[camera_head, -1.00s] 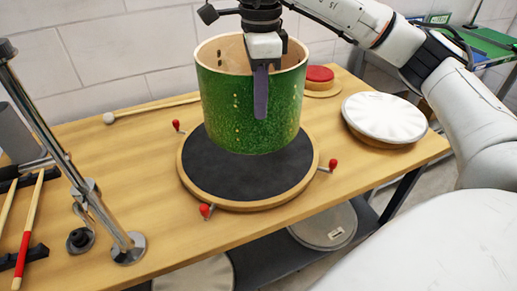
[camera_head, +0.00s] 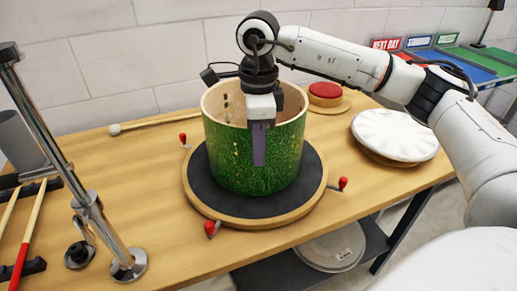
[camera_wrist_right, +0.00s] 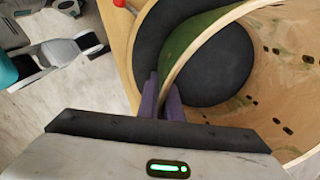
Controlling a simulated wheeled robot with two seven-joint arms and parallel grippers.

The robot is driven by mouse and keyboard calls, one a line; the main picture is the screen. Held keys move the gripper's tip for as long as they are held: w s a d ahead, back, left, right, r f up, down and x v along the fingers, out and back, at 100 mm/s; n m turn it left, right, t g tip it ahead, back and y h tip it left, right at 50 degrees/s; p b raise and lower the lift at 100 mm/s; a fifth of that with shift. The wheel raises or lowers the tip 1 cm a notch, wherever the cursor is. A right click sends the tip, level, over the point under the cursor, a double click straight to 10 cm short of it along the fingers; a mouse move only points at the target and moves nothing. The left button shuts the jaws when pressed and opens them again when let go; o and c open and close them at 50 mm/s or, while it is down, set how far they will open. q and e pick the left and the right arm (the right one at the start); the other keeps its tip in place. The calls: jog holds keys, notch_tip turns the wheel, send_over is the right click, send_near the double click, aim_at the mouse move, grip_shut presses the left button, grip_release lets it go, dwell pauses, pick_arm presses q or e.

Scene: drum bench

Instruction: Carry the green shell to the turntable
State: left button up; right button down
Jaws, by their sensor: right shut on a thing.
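The green shell (camera_head: 275,172) is an open drum cylinder with a sparkly green outside and a pale wooden inside. It is upright over the black pad of the turntable (camera_head: 214,204), within its wooden rim. I cannot tell whether its bottom edge touches the pad. My right gripper (camera_head: 259,150) is shut on the near wall of the shell, pointing down. In the right wrist view, its purple fingers (camera_wrist_right: 163,100) pinch the shell's rim (camera_wrist_right: 186,50), one on each side. The black pad (camera_wrist_right: 215,65) shows through the shell. My left gripper is not in view.
Red-tipped knobs (camera_head: 211,228) stick out around the turntable. A chrome stand (camera_head: 95,210) rises at left, by drumsticks (camera_head: 28,235). A mallet (camera_head: 150,124) lies behind. A white drumhead (camera_head: 394,135) and a red pad (camera_head: 325,90) are at right.

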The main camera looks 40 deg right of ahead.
jog(key=shift+w, duration=0.1)
jog(key=shift+f, duration=0.1)
jog(key=c, duration=1.9)
grip_release()
jog(key=shift+c, duration=0.2)
notch_tip(320, 180, up, 12)
jog(key=shift+r+p, duration=0.15)
jog(key=shift+p, duration=0.2)
